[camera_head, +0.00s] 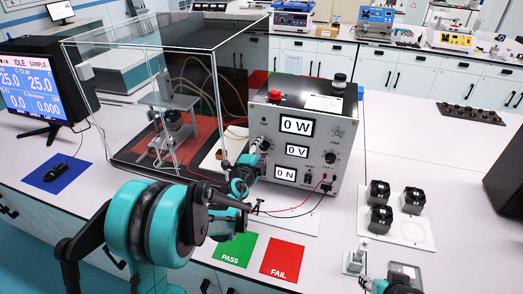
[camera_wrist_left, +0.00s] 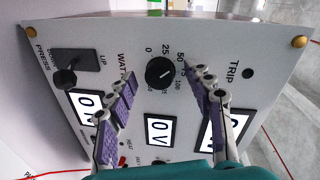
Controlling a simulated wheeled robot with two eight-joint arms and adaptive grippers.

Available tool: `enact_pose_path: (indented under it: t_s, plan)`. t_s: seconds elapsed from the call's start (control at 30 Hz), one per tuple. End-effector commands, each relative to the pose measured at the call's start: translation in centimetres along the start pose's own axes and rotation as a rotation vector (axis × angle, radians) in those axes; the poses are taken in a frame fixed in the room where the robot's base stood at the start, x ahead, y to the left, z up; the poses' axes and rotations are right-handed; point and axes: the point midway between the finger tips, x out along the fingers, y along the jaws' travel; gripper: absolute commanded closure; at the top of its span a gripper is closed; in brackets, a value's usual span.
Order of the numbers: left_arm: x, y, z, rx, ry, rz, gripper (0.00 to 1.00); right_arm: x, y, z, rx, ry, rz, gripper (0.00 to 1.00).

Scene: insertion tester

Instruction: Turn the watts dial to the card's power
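The grey control box (camera_head: 300,130) stands on the bench; its three displays read 0 W, 0 V and 0 N. In the left wrist view the black watts dial (camera_wrist_left: 160,72) sits on the panel, with 0, 25, 50 and 100 legible around it. My left gripper (camera_wrist_left: 162,86) is open, one purple-padded finger on each side of the dial; contact is not clear. In the head view the left gripper (camera_head: 254,150) is at the panel's left side. A white card-like label (camera_head: 325,103) lies on the box top; its print is unreadable. My right gripper (camera_head: 378,284) is partly cut off at the bottom.
A black press switch (camera_wrist_left: 66,77) is near the dial. A clear enclosure (camera_head: 160,110) stands left of the box. Green PASS (camera_head: 234,249) and red FAIL (camera_head: 283,259) mats lie in front. Black blocks on a white plate (camera_head: 408,230) are at right. Thin leads cross the bench before the box.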

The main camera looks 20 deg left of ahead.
Motion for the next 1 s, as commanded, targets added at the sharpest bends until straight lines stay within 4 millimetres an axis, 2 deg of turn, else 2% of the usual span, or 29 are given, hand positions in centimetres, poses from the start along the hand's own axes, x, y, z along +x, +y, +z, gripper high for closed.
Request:
enact_pose_path:
  t_s: [0.17, 0.27, 0.37, 0.7, 0.83, 1.0]
  plan:
    - [-0.1, 0.0, 0.0, 0.000, 0.000, 0.000, 0.48, 0.0, 0.0, 0.0, 0.000, 0.000, 0.000, 0.60]
    - [-0.9, 0.0, 0.0, -0.001, 0.000, 0.000, 0.48, 0.0, 0.0, 0.0, 0.000, 0.000, 0.000, 0.60]
    - [-2.5, 0.0, 0.0, -0.002, 0.000, 0.001, 0.48, 0.0, 0.0, 0.0, 0.000, 0.000, 0.000, 0.60]
    - [-9.7, 0.0, 0.0, -0.002, -0.001, 0.000, 0.48, 0.0, 0.0, 0.0, 0.000, 0.000, 0.000, 0.60]
    - [-11.3, 0.0, 0.0, 0.000, 0.000, 0.000, 0.48, 0.0, 0.0, 0.0, 0.000, 0.000, 0.000, 0.60]
    - [-12.0, 0.0, 0.0, -0.001, 0.001, 0.000, 0.48, 0.0, 0.0, 0.0, 0.000, 0.000, 0.000, 0.60]
